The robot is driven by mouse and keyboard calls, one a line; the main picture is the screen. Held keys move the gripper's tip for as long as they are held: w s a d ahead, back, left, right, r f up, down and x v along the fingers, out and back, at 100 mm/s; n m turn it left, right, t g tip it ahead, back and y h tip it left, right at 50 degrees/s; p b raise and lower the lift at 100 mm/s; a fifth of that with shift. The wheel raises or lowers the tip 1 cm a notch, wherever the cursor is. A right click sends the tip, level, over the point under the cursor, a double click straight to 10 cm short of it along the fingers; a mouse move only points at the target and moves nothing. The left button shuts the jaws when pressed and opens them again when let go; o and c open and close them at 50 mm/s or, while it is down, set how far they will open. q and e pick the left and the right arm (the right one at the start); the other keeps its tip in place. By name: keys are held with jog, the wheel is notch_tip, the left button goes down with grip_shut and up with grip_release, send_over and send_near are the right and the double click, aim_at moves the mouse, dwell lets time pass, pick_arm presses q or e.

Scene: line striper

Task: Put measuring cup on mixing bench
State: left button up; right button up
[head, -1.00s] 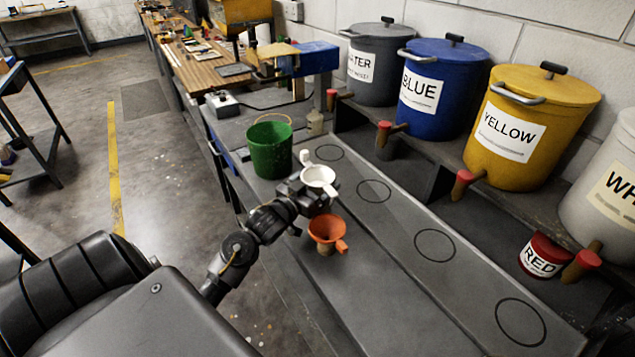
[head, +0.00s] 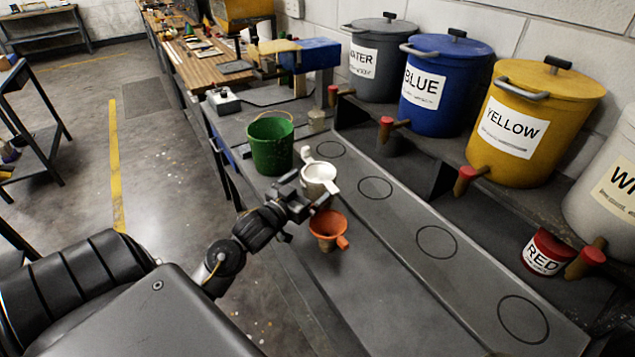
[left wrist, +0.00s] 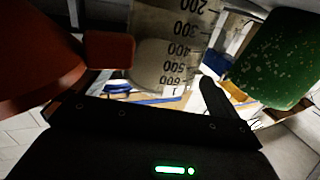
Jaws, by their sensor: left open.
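The white measuring cup (head: 319,179) is upright at the mixing bench (head: 372,283), between the green bucket and the orange funnel. It appears to stand on the bench top, though my gripper hides part of its base. The left wrist view shows its graduated wall (left wrist: 172,45) close up, in front of my palm. My left gripper (head: 307,191) is open, low at the cup's near side, with its fingers spread to either side of the cup. My right gripper is not in view.
A green bucket (head: 270,147) stands just behind the cup and an orange funnel (head: 327,228) just in front. Drawn circles (head: 375,188) mark the bench's right strip. Labelled paint tubs (head: 440,80) with taps line the shelf at right. The bench front is clear.

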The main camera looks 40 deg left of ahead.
pick_arm(q)
jog(key=s+b, duration=0.1)
jog(key=s, duration=0.7)
jog(key=shift+d, duration=0.1)
